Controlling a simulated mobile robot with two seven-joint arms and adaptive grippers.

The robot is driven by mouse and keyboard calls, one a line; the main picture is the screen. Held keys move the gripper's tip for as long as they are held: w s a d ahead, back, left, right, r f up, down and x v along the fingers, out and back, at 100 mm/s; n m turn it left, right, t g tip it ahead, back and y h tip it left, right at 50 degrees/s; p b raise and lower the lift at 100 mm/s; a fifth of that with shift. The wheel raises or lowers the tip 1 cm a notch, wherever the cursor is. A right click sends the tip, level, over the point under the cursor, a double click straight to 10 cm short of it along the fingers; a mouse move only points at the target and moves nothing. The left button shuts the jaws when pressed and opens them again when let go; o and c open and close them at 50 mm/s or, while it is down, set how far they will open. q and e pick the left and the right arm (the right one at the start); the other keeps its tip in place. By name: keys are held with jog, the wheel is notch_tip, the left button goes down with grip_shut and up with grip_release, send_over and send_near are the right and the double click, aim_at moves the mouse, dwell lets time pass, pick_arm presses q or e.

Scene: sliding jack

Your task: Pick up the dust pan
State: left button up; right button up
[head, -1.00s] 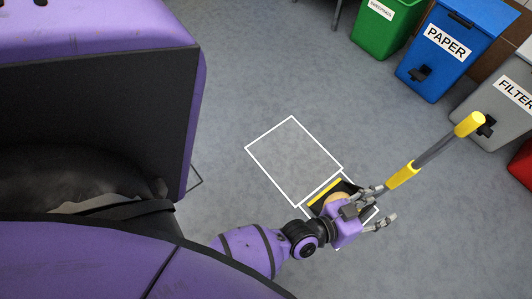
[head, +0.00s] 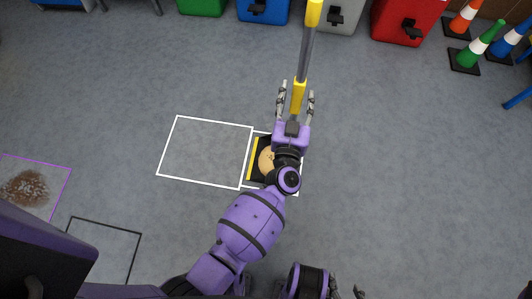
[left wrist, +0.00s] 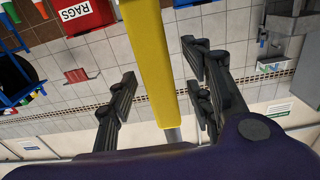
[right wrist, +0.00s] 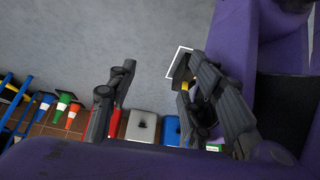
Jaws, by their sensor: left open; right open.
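The dust pan is a black pan with a yellow front edge (head: 253,159) and a long grey handle (head: 307,45) with yellow grips. It stands on the floor in a small white outline, with a tan round thing in the pan. My left gripper (head: 297,101) is open, its fingers on either side of the lower yellow grip. In the left wrist view the yellow grip (left wrist: 152,65) passes between the open fingers; contact cannot be told. My left wrist hides part of the pan. My right gripper (right wrist: 155,95) is open and empty, low in the head view (head: 345,292).
A larger empty white outline (head: 207,152) lies left of the pan. A purple-edged square with brown debris (head: 28,188) is at the far left. Blue (head: 264,10) and red (head: 404,20) bins and several cones (head: 478,48) stand along the back. The floor between is clear.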

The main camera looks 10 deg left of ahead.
pick_arm(q)
jog(key=shift+w, duration=0.7)
grip_shut()
jog(key=shift+d+r, duration=0.1)
jog(key=shift+r, duration=0.05)
